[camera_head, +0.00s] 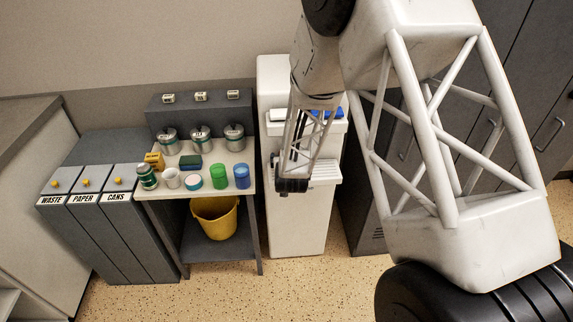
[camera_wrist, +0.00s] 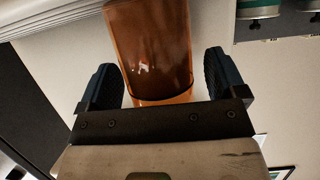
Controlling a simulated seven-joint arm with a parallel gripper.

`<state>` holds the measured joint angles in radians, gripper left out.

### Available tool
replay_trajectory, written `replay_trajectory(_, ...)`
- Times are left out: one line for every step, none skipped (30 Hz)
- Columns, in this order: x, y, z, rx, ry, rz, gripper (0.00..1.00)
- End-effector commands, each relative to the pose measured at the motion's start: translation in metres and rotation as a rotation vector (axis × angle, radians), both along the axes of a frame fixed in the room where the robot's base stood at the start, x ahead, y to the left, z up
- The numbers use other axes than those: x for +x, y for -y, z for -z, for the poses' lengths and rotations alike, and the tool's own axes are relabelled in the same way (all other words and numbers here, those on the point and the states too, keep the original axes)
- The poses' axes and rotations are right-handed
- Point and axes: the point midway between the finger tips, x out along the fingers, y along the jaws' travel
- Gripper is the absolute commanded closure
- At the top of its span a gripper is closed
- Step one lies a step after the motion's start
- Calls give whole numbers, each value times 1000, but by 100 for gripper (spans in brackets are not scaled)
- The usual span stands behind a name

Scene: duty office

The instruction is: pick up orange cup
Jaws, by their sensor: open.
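An orange, see-through cup (camera_wrist: 150,45) shows in the wrist view, between the two dark fingers of my gripper (camera_wrist: 160,72). The fingers are apart, one on each side, with a visible gap to the cup on the right side; the left finger is close to it.
Left of the dispenser, a small table (camera_head: 157,194) holds metal canisters (camera_head: 201,136), a green cup (camera_head: 219,176), a blue cup (camera_head: 242,176) and a white mug (camera_head: 172,178). A yellow bucket (camera_head: 215,217) sits beneath. Labelled bins (camera_head: 112,225) stand further left; dark lockers (camera_head: 540,100) are at right.

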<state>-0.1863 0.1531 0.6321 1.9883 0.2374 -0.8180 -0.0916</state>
Motion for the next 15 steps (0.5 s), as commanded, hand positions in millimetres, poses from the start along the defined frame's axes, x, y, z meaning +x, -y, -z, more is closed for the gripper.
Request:
replay_trajectory(0, 0, 0, 0, 0, 0, 10)
replay_trajectory(0, 0, 0, 0, 0, 0, 10)
replay_trajectory(0, 0, 0, 0, 0, 0, 10)
replay_trajectory(0, 0, 0, 0, 0, 0, 10)
replay_trajectory(0, 0, 0, 0, 0, 0, 10)
replay_trajectory(0, 0, 0, 0, 0, 0, 10)
replay_trajectory(0, 0, 0, 0, 0, 0, 13)
replay_trajectory(0, 0, 0, 0, 0, 0, 18)
replay_trajectory(0, 0, 0, 0, 0, 0, 24)
replay_trajectory(0, 0, 0, 0, 0, 0, 28)
replay_trajectory(0, 0, 0, 0, 0, 0, 33)
replay_trajectory(0, 0, 0, 0, 0, 0, 39)
replay_trajectory(0, 0, 0, 0, 0, 0, 44)
replay_trajectory(0, 0, 0, 0, 0, 0, 48)
replay_trajectory(0, 0, 0, 0, 0, 0, 54)
